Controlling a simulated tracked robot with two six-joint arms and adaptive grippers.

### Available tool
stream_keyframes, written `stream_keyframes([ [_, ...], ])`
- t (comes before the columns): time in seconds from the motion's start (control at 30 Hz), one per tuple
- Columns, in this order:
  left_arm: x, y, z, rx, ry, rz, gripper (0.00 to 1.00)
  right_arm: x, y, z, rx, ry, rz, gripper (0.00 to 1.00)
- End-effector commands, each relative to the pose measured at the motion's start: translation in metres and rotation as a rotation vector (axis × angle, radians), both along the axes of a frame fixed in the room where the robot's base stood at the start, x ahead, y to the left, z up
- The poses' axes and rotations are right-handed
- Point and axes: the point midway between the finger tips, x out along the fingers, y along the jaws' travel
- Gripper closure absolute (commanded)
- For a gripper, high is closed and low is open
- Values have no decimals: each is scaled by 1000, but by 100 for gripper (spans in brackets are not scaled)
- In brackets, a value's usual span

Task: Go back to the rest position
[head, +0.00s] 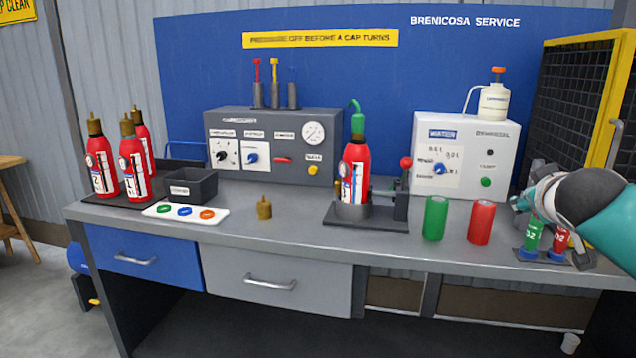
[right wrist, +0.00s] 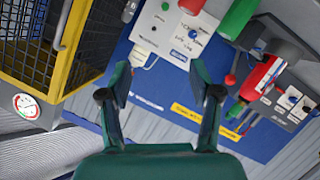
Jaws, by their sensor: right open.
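My right gripper (head: 522,201) is at the right end of the bench in the head view, by a small rack of green and red cartridges (head: 532,236). In the right wrist view my right gripper (right wrist: 160,72) has its two fingers spread with nothing between them. I cannot tell from the head view how far above the rack it is. My left gripper is in neither view. A red extinguisher (head: 354,168) with a green hose on top stands in the clamp stand (head: 365,215) at mid-bench.
A green cylinder (head: 436,218) and a red cylinder (head: 481,222) stand left of my right gripper. The white water unit (head: 492,150) and a yellow-framed mesh cage (head: 577,100) are behind it. Several red extinguishers (head: 133,172), a black bin (head: 190,187) and a brass cap (head: 264,208) are further left.

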Motion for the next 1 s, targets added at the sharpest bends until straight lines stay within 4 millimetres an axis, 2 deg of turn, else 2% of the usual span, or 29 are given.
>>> stream_keyframes([
  [0.03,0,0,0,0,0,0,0,0,0,0,0,0,0,37],
  [0.1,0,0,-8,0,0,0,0,3,-5,-17,-1,16,-10,37],
  [0.33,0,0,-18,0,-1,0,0,16,-12,-63,-7,84,-22,37],
  [0.43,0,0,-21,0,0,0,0,22,-11,-89,-9,125,-21,37],
  [0.57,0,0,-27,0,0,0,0,29,-6,-133,-3,197,-12,37],
  [0.63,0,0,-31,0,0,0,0,31,-3,-160,5,240,-7,37],
  [0.77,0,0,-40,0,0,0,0,34,11,-234,41,353,19,37],
  [0.87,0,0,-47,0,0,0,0,31,26,-301,87,453,48,37],
  [1.0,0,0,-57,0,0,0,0,14,54,-393,171,591,96,37],
])
